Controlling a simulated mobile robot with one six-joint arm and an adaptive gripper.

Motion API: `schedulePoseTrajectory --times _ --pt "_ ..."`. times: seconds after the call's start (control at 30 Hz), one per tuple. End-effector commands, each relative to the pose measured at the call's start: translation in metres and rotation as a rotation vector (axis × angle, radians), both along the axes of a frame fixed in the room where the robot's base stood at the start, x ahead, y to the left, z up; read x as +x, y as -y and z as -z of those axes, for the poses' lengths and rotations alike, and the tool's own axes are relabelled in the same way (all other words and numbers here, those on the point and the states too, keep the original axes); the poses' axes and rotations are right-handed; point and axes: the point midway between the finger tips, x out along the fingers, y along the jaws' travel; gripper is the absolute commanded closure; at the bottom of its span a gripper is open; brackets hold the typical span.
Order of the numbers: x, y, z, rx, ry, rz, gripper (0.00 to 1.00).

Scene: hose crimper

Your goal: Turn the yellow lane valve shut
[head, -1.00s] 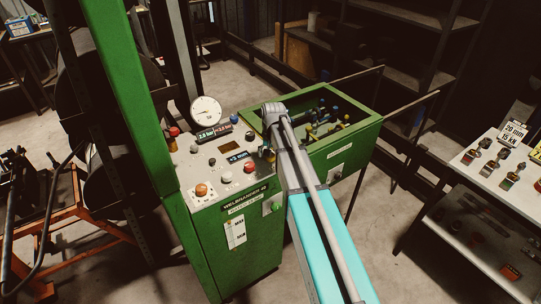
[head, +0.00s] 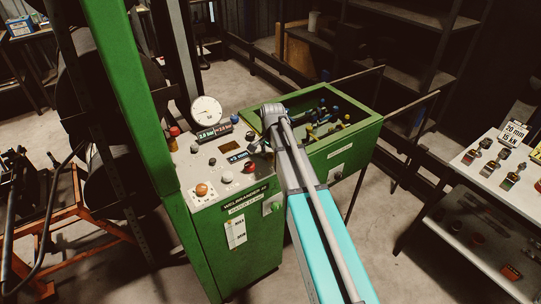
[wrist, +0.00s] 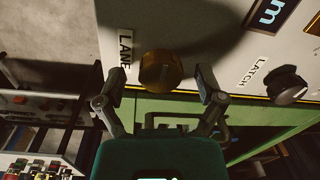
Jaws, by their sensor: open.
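The yellow lane valve (wrist: 161,71) is a round, dull golden knob on the panel beside the "LANE" label (wrist: 125,48) in the wrist view. My gripper (wrist: 160,76) is open, with one finger on each side of the knob. A gap shows between the knob and each finger, and I see no contact. How deep the fingertips reach along the knob cannot be told. In the head view my gripper (head: 257,143) is a small dark shape over the right part of the control panel (head: 209,170). The valve cannot be made out there.
A black latch knob (wrist: 288,88) sits right of the valve. The panel also carries a round gauge (head: 206,110), an orange button (head: 202,190) and several other knobs. A green bin (head: 340,150) with several coloured-ended pieces adjoins it. A white table (head: 500,175) stands at right.

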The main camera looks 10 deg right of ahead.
Motion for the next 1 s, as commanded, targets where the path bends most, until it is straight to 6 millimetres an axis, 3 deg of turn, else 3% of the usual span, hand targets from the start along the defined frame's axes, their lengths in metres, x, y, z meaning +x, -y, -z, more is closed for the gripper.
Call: schedulePoseTrajectory --times 0.6,1.0 --pt "0.0 -0.001 0.0 0.0 0.001 0.392 0.12" --pt "-0.001 0.0 -0.038 0.0 0.0 0.389 0.12"
